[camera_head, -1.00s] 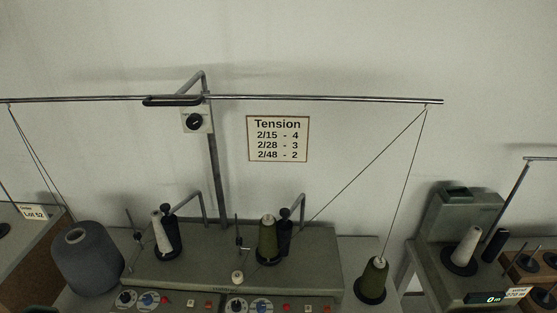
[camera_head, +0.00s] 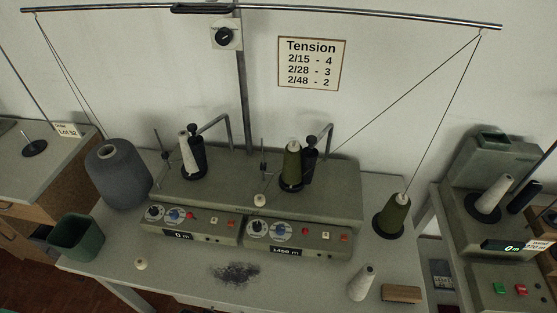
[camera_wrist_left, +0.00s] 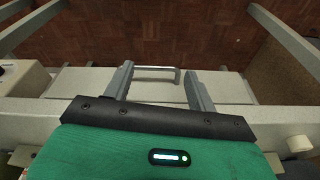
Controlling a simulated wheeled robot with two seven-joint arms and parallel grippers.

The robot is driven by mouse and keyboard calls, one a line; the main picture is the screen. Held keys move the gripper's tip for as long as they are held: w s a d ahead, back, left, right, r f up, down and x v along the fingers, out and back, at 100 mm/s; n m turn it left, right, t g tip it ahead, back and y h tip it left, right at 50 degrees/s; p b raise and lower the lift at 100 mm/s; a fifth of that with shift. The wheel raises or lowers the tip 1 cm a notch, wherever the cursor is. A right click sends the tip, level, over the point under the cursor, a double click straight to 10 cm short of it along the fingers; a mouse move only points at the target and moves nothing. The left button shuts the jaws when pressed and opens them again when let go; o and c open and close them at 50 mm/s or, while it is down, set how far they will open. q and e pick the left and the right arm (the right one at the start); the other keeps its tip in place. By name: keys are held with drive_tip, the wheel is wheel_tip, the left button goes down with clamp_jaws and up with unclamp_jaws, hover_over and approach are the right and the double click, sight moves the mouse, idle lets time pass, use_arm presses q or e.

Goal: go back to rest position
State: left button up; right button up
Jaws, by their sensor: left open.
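My left gripper (camera_wrist_left: 160,88) shows in the left wrist view with its two grey fingers apart and nothing between them. A drawer front with a metal handle (camera_wrist_left: 155,76) and the red-brown floor lie beyond the fingers. Neither gripper shows in the head view. There, the winding machine (camera_head: 250,200) stands on the table (camera_head: 205,285) with a white cone (camera_head: 189,155) and an olive cone (camera_head: 292,166) on its two spindles. Its displays read 0 m at left and 1460 m or similar at right.
A large grey cone (camera_head: 118,175) and an olive cone (camera_head: 393,216) flank the machine. Dark fluff (camera_head: 235,273), a white cone (camera_head: 362,283) and a wooden block (camera_head: 401,293) lie in front. A green bin (camera_head: 77,238) is at the table's left edge. Another machine (camera_head: 495,170) stands right.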

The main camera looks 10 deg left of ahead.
use_arm(q)
drive_tip(key=s+f+b, duration=0.1)
drive_tip(key=s+f, duration=0.3)
drive_tip(key=f, duration=1)
drive_tip(key=s+a+f+g+b, duration=0.1)
drive_tip(key=s+a+f+b, duration=0.2)
drive_tip(key=s+f, duration=1.4)
drive_tip(key=shift+s+a+f+g, duration=0.3)
drive_tip(key=shift+a+f, duration=0.1)
drive_tip(key=shift+f, duration=0.25)
